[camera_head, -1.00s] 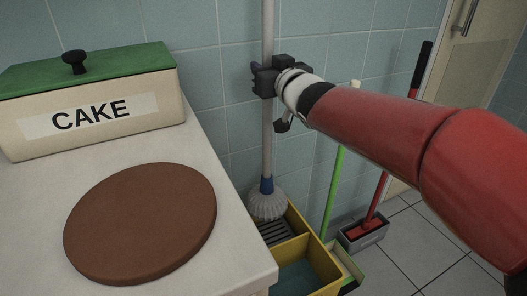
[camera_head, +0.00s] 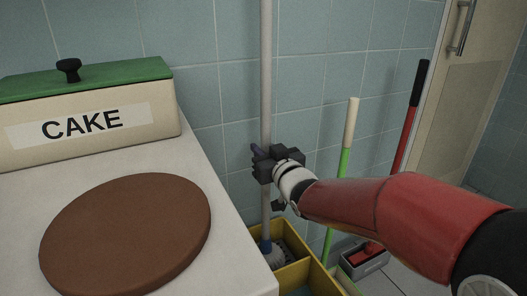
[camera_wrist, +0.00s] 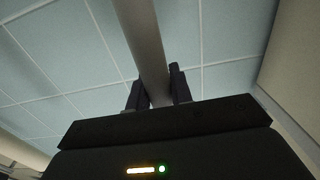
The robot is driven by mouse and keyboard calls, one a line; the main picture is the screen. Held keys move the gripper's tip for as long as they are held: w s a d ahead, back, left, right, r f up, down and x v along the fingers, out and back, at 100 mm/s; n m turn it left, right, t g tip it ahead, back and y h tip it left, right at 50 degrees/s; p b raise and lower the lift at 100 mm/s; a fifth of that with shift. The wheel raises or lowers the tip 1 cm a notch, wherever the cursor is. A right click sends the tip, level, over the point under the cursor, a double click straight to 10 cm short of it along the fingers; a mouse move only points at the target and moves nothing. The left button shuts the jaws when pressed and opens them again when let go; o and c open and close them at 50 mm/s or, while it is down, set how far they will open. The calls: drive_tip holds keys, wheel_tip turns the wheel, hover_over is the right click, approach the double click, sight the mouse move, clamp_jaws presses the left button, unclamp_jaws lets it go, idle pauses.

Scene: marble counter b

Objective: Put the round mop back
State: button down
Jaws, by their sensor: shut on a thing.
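The round mop has a long grey pole (camera_head: 266,80), a blue collar and a grey stringy head (camera_head: 275,256). It stands upright, with its head low inside the yellow bucket (camera_head: 290,274), partly hidden by the bucket's near wall and the counter. My gripper (camera_head: 264,163) is shut on the mop pole, well above the head. In the wrist view the pole (camera_wrist: 146,40) runs between the two dark fingers (camera_wrist: 158,92). Whether the mop head rests on the bucket's floor I cannot tell.
The white counter (camera_head: 215,225) on the left bears a cake box (camera_head: 85,125) and a brown round board (camera_head: 128,235). A green-handled broom (camera_head: 343,165) and a red-handled tool (camera_head: 410,120) stand to the right. The tiled wall (camera_head: 320,60) is close behind.

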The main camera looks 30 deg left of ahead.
drive_tip(key=c, duration=1.3)
unclamp_jaws()
drive_tip(key=shift+o, duration=0.2)
drive_tip(key=shift+r, duration=0.1)
drive_tip(key=v, duration=1.2)
